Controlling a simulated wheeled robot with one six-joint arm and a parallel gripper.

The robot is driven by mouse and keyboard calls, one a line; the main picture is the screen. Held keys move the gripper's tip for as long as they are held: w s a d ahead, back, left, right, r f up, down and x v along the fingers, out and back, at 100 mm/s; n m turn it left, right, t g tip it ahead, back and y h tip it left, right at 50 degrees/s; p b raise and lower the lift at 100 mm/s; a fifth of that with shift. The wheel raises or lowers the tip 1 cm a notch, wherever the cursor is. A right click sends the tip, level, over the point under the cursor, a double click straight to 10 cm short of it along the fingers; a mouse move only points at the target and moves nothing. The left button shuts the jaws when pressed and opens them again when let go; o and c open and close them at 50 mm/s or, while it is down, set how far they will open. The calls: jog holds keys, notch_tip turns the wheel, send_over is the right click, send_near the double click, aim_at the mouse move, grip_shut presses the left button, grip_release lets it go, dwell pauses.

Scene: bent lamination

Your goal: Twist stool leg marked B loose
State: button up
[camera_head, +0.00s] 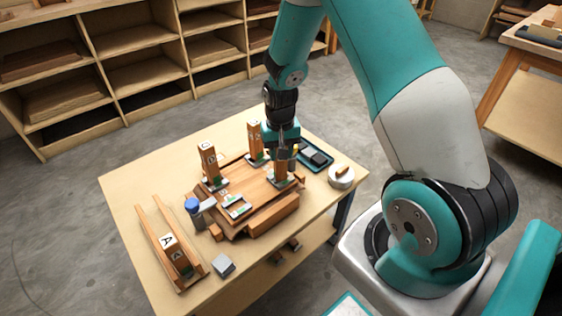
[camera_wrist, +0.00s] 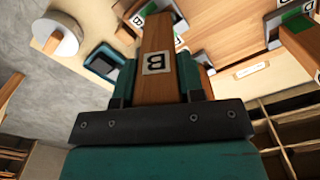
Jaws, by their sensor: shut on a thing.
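The stool seat (camera_head: 258,188) lies upside down on the workbench, with wooden legs standing up from its corners. My gripper (camera_head: 283,150) points down over the seat's right corner and is shut on the upright leg marked B (camera_head: 283,170). In the wrist view, leg B (camera_wrist: 158,35) sits between my two teal finger pads, its B label facing the camera. Its foot is at the seat corner; I cannot tell how tight the joint is. Two other legs stand at the left (camera_head: 209,163) and back (camera_head: 254,142) corners.
A wooden cradle with a piece marked A (camera_head: 168,242) lies at the bench's left. A blue-capped bottle (camera_head: 193,205) and a grey block (camera_head: 223,265) are near the front. A dark tray (camera_head: 315,155) and a round white item (camera_head: 341,178) stand right of the seat.

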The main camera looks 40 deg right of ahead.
jog(key=shift+n, duration=1.1)
jog(key=n+p, duration=0.1)
jog(key=n, duration=0.2)
jog(key=o, duration=1.6)
jog(key=shift+c, duration=0.2)
jog(key=shift+r, duration=0.15)
